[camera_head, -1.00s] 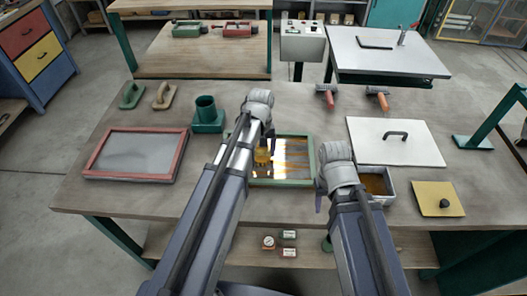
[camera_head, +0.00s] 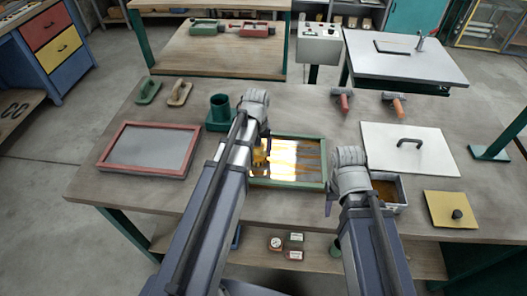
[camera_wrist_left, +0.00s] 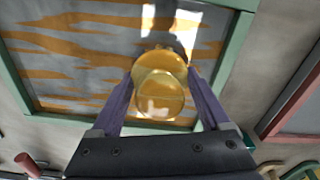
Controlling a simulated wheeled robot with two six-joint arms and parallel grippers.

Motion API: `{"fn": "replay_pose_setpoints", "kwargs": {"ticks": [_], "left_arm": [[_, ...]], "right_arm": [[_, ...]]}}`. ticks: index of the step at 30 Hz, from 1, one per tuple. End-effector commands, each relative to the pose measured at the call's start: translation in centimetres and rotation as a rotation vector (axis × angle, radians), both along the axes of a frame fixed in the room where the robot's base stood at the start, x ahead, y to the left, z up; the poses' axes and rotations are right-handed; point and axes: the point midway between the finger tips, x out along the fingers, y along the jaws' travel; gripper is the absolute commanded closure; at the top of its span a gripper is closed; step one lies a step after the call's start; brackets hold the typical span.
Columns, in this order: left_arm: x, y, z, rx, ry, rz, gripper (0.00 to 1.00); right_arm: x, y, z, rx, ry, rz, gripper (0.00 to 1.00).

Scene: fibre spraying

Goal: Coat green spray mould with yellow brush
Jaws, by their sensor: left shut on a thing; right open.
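The green-framed spray mould (camera_head: 290,186) lies on the workbench. Its shiny grey face carries uneven orange-brown streaks, with grey patches between them. My left gripper (camera_head: 260,148) is over the mould's left part and shut on the yellow brush (camera_head: 260,157). In the left wrist view the brush (camera_wrist_left: 160,95) sits between the purple fingers of the gripper (camera_wrist_left: 158,84), over the streaked mould face (camera_wrist_left: 75,65). Whether it touches the face is unclear. My left arm hides part of the mould's left side. My right gripper (camera_head: 332,196) is open, beside the mould's right edge.
A red-framed panel (camera_head: 147,171) lies left, with a green cup (camera_head: 220,108) behind. An orange-filled tray (camera_head: 387,190) stands right of my right gripper. A white lidded board (camera_head: 390,157) and yellow plate (camera_head: 444,220) lie further right. Bare bench shows in front.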

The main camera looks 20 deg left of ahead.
Motion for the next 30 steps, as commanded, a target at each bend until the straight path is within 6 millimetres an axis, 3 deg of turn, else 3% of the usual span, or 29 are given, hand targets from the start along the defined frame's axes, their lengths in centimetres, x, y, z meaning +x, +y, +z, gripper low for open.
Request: {"fn": "replay_pose_setpoints", "kwargs": {"ticks": [9,21,30], "left_arm": [[-0.1,0.9,0.1,-0.001,0.0,0.0,0.65],[2.6,1.4,-0.1,-0.002,-0.001,-0.001,0.65],[2.8,1.2,-0.1,-0.002,-0.002,-0.001,0.65]], "right_arm": [[0.0,0.0,0.1,0.0,0.0,0.0,0.5],[0.0,0.0,-0.1,0.0,0.0,0.0,0.5],[0.0,0.0,-0.1,0.0,0.0,0.0,0.5]]}}
